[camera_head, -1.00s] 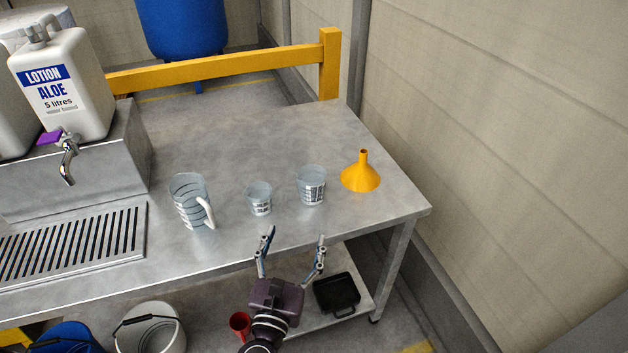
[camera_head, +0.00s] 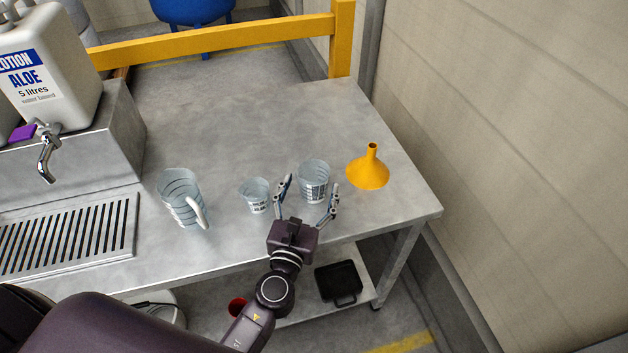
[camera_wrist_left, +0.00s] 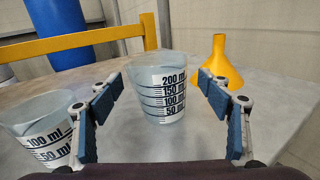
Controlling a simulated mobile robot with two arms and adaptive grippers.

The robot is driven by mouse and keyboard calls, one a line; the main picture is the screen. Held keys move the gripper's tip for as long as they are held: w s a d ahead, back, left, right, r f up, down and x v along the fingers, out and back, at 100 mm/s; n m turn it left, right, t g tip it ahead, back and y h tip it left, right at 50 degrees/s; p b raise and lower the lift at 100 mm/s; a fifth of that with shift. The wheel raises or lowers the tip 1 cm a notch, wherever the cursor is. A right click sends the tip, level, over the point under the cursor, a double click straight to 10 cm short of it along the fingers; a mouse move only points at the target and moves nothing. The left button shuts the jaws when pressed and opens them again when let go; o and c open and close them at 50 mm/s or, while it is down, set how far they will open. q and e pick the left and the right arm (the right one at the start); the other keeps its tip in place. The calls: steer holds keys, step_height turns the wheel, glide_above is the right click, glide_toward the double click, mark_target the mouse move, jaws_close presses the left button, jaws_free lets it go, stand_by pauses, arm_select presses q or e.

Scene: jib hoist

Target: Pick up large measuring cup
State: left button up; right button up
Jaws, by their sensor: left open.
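The larger clear measuring cup (camera_head: 314,176), marked up to 200 ml, stands upright on the metal table. In the left wrist view the cup (camera_wrist_left: 160,92) is centred between the two fingers. My left gripper (camera_head: 310,186) is open and empty, at the near side of this cup with its fingertips towards it. I cannot tell whether the tips flank the cup. A smaller measuring cup (camera_head: 255,196), marked 100 ml, stands just left of the left finger; it also shows in the left wrist view (camera_wrist_left: 40,128). My right gripper is not in view.
A yellow funnel (camera_head: 368,170) stands close to the right of the larger cup. A clear jug with a handle (camera_head: 180,200) stands further left. The table (camera_head: 240,125) is clear behind the cups. A yellow rail (camera_head: 220,42) runs behind the table.

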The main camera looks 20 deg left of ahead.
mark_target(317, 166)
arm_select(q)
steer(key=w, duration=0.2)
steer(key=shift+w+a, duration=0.1)
steer(key=shift+w, duration=0.6)
steer(key=c, duration=1.2)
steer(key=shift+c, duration=0.3)
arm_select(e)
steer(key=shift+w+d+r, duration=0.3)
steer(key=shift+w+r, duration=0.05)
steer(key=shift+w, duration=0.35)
